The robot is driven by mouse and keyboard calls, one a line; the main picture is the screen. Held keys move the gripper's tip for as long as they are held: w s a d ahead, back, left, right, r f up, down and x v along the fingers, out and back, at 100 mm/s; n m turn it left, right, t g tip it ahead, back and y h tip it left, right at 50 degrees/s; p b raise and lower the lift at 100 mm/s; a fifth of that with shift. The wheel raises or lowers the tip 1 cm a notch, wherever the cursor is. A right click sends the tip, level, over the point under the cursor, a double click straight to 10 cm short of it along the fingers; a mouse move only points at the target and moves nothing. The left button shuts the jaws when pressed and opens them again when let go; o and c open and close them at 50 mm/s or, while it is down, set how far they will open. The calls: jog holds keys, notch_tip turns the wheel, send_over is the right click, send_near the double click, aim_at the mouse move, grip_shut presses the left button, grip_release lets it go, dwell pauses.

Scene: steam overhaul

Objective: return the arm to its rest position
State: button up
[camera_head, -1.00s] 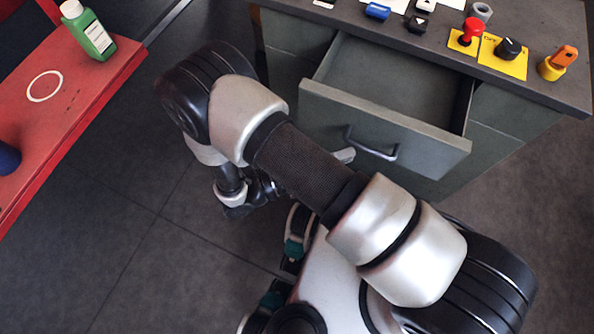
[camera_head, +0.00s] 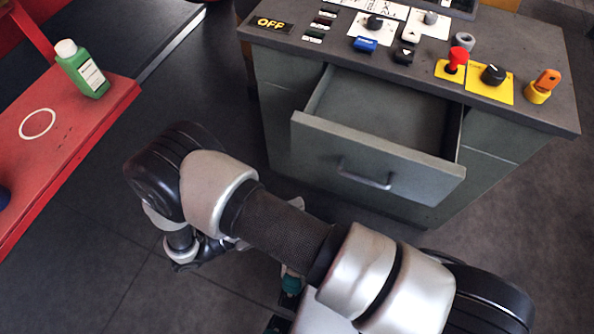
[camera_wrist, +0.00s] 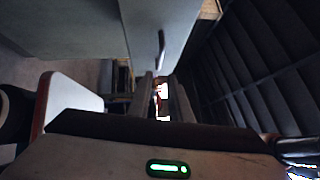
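My arm crosses the lower middle of the head view, bent at the elbow and in front of the cabinet. My gripper is mostly hidden behind the arm links there. In the wrist view my gripper (camera_wrist: 163,98) shows two fingers apart with a narrow gap. I see nothing clearly held in the gap; a bright patch shows through it.
The grey cabinet (camera_head: 505,115) has an open drawer (camera_head: 370,165) facing my arm; it looks empty. A red bench (camera_head: 75,120) with a green bottle (camera_head: 82,70) stands left. Dark floor lies between.

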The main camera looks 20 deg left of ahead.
jog(key=w+d+r+m+g+y, duration=0.2)
jog(key=w+d+r+m+g, duration=0.4)
jog(key=r+m, duration=0.35)
jog(key=w+d+r+m+g+y, duration=0.2)
jog(key=w+d+r+m+g, duration=0.3)
jog(key=r+m+g, duration=0.5)
jog(key=s+d+r+m+t+y, duration=0.3)
jog(key=d+r+m+t+y, duration=0.85)
jog(key=m, duration=1.15)
jog(key=d+r+g+h+p, duration=0.1)
jog(key=d+r+g+p, duration=0.2)
jog(key=r+p, duration=1.3)
jog(key=shift+d+r, duration=0.45)
jog(key=shift+r, duration=0.4)
jog(key=shift+s+m, duration=0.1)
jog(key=shift+m, duration=0.15)
